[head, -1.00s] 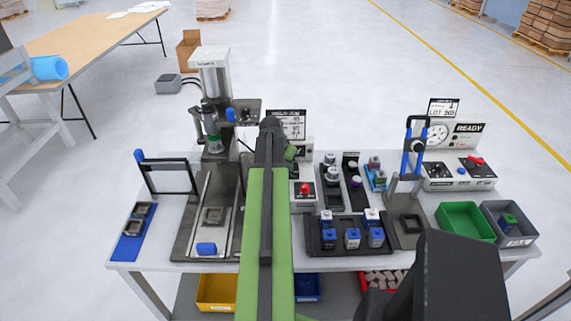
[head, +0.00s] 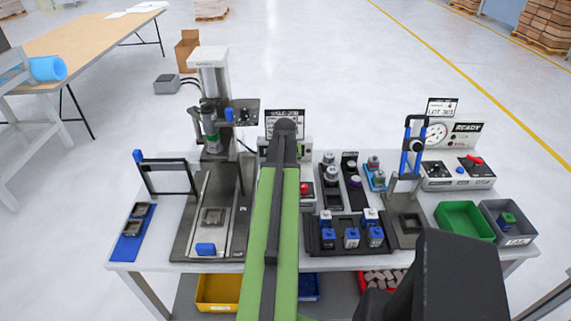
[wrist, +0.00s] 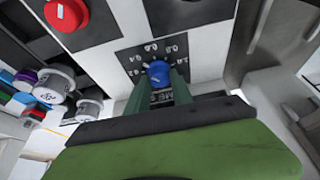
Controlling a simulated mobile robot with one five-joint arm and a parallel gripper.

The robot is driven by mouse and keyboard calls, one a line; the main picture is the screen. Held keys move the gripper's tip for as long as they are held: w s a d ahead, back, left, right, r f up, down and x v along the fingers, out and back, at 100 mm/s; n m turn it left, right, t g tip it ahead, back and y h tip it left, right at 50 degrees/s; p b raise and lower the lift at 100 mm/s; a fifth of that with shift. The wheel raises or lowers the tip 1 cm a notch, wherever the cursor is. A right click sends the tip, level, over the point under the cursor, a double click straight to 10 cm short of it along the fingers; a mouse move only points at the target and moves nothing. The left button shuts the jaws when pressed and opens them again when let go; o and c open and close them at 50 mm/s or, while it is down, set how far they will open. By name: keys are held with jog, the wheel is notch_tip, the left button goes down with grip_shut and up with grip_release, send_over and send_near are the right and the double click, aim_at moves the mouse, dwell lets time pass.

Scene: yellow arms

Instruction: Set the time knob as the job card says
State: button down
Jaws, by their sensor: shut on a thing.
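The blue time knob (wrist: 158,73) sits on a dark dial plate (wrist: 137,54) with white marks around it, in the wrist view. My gripper (wrist: 159,88) has its two green fingers on either side of the knob and is shut on it. The marks are too small to read surely, and I cannot tell which one the knob points at. In the head view my arm hides the knob and my gripper. The likely job card (head: 284,113) stands behind my arm, its lower part covered and its small print unreadable.
A red button (wrist: 66,13) is close by on the same panel; it also shows in the head view (head: 304,188). A press (head: 212,115) stands left of my arm.

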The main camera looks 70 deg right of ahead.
jog(key=shift+w+a, duration=0.1)
jog(key=shift+w, duration=0.05)
jog(key=c, duration=1.1)
grip_release()
jog(key=shift+r, duration=0.1)
jog(key=shift+r+p, duration=0.25)
jog(key=shift+p, duration=0.1)
jog(key=p+v, duration=1.5)
jog(key=v, duration=0.1)
jog(key=shift+r, duration=0.35)
